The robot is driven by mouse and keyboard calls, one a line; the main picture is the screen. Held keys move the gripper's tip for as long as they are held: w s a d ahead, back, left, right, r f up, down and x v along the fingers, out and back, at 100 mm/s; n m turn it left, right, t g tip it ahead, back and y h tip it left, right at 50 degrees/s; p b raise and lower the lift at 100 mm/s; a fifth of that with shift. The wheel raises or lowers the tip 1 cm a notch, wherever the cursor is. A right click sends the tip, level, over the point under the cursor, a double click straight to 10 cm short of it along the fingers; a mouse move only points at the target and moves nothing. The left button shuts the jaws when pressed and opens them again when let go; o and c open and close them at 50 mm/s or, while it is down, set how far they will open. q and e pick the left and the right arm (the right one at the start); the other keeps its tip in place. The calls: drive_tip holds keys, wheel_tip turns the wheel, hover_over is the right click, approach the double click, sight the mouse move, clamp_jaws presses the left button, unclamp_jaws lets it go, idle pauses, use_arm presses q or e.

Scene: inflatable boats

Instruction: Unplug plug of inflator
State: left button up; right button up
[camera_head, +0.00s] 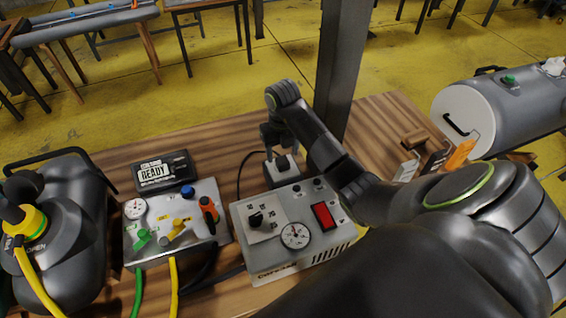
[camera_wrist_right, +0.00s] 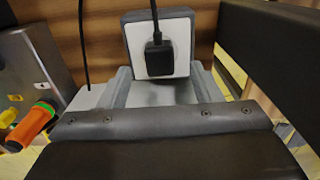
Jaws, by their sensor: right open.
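The black plug (camera_wrist_right: 158,58) sits in a white socket plate with a grey frame (camera_wrist_right: 178,22) in the right wrist view, its black cable running upward. In the head view the white socket block (camera_head: 279,177) stands on the wooden table behind the inflator (camera_head: 268,262), a grey box with a dial, a gauge and a red switch. My right gripper (camera_head: 275,140) is above the socket block, partly covering the plug. In the right wrist view its two grey fingers (camera_wrist_right: 160,74) are open, one on each side of the plug. My left gripper is not in view.
A grey control panel (camera_head: 142,245) with coloured valves and a black "READY" box (camera_head: 164,172) stand left of the inflator. A grey tank (camera_head: 505,110) lies at right. A dark post (camera_head: 340,70) rises behind the gripper.

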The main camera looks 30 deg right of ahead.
sight(282, 160)
wheel_tip(282, 160, down, 4)
drive_tip(key=b, duration=0.2)
drive_tip(key=shift+f+b, duration=0.15)
drive_tip(key=shift+b, duration=0.15)
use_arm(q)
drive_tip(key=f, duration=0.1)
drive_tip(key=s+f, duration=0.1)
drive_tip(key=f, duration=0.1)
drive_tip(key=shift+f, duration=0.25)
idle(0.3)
use_arm(e)
clamp_jaws()
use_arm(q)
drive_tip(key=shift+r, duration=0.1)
use_arm(e)
drive_tip(key=shift+r, duration=0.2)
